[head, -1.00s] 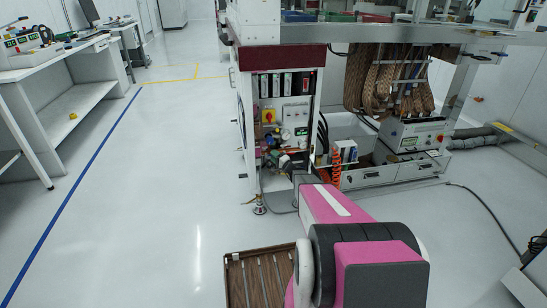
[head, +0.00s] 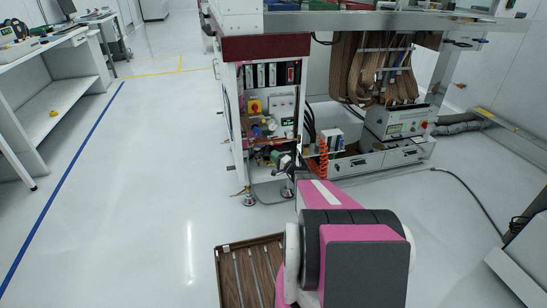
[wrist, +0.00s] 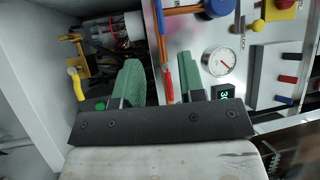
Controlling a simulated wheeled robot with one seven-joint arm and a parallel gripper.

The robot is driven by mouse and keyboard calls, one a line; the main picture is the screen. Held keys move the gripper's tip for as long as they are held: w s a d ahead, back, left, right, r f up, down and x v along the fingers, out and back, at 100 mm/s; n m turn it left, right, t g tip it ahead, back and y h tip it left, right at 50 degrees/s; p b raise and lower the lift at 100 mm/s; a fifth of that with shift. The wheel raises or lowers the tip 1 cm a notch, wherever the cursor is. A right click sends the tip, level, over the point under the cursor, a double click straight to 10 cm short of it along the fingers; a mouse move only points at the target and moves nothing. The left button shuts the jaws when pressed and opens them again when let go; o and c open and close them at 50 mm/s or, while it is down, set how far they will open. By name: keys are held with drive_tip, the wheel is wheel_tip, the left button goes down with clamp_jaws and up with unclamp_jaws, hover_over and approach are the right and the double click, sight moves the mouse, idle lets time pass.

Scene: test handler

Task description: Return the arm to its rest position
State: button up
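My arm, pink and dark grey, reaches forward from the bottom of the head view toward the open cabinet (head: 246,150). My gripper is at its far end, small and partly hidden by the arm there. In the wrist view, my gripper (wrist: 158,82) has its two green fingers apart, with nothing clearly held between them. The cabinet's control panel (wrist: 190,45) lies beyond the fingers, with a round gauge (wrist: 220,61) to their right. A red handle (wrist: 168,80) shows in the gap between the fingers; I cannot tell how near it is.
The cabinet's pale side wall (wrist: 45,75) is left of the fingers. A white control box (head: 396,122) and hanging brown ribbon cables (head: 365,70) stand to the right. A slatted brown tray (head: 222,275) is low in front. Floor (head: 130,190) on the left is clear.

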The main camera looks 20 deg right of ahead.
drive_tip(key=s+a+r+n+g+y, duration=0.1)
drive_tip(key=s+a+r+n+g, duration=0.25)
drive_tip(key=s+a+g, duration=0.35)
drive_tip(key=s+a+r+n+g, duration=0.2)
drive_tip(key=s+a+n+g, duration=0.25)
drive_tip(key=s+a, duration=0.45)
drive_tip(key=s+d+r+n+g+h, duration=0.1)
drive_tip(key=s+d+r+g+h, duration=0.1)
drive_tip(key=s+h, duration=0.3)
drive_tip(key=s+d+r+n+g+h, duration=0.1)
drive_tip(key=s+d+r+g+h, duration=0.1)
drive_tip(key=s+h, duration=0.4)
drive_tip(key=s+r+g, duration=0.1)
drive_tip(key=s+r, duration=0.1)
drive_tip(key=s, duration=0.3)
drive_tip(key=shift+s+r, duration=0.35)
drive_tip(key=shift+r, duration=0.05)
